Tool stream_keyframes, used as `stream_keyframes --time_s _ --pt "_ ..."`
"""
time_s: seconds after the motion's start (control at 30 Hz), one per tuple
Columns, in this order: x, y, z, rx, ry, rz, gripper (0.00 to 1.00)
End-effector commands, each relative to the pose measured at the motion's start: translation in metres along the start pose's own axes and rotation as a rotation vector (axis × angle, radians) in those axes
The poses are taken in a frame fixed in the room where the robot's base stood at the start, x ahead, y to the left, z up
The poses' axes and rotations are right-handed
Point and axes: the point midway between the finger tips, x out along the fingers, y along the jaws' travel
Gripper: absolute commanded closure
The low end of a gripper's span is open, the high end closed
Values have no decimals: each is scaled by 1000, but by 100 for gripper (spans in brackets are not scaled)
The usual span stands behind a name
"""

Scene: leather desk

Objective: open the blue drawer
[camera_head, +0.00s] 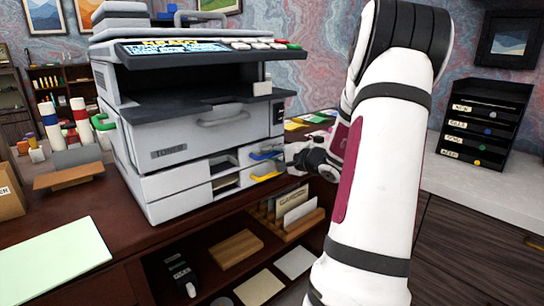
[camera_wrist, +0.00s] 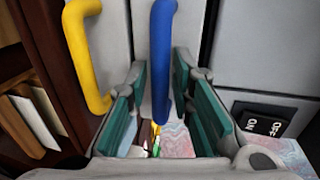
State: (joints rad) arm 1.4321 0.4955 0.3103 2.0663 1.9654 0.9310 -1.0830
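The blue handle (camera_head: 266,155) is on the lower right side of the large grey-white printer (camera_head: 180,185), just above a yellow handle (camera_head: 266,176). My gripper (camera_head: 292,156) is right beside the blue handle in the head view. In the wrist view, the blue handle (camera_wrist: 162,45) lies between the two green-padded fingers of my open gripper (camera_wrist: 160,80). Gaps show on both sides of the handle, so I cannot see contact. The yellow handle (camera_wrist: 78,40) is outside the fingers, to the left. The blue drawer's front looks flush with its neighbours in the wrist view.
An ON/OFF switch (camera_wrist: 263,124) is right of the fingers. Below the desk's edge are a shelf with a card holder (camera_head: 290,215) and a wooden block (camera_head: 235,248). A black labelled organizer (camera_head: 487,125) stands on the right counter.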

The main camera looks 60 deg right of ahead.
Motion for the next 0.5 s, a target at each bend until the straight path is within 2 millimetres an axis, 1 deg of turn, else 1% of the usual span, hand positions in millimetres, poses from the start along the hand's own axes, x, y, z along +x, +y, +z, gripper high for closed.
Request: stream_keyframes --time_s 0.3,0.33,0.37,0.4,0.5 --pt "3 0 0 0 0 0 79" --pt "3 0 0 0 0 0 83" --pt "3 0 0 0 0 0 90" --pt "3 0 0 0 0 0 99" --pt "2 0 0 0 0 0 100"
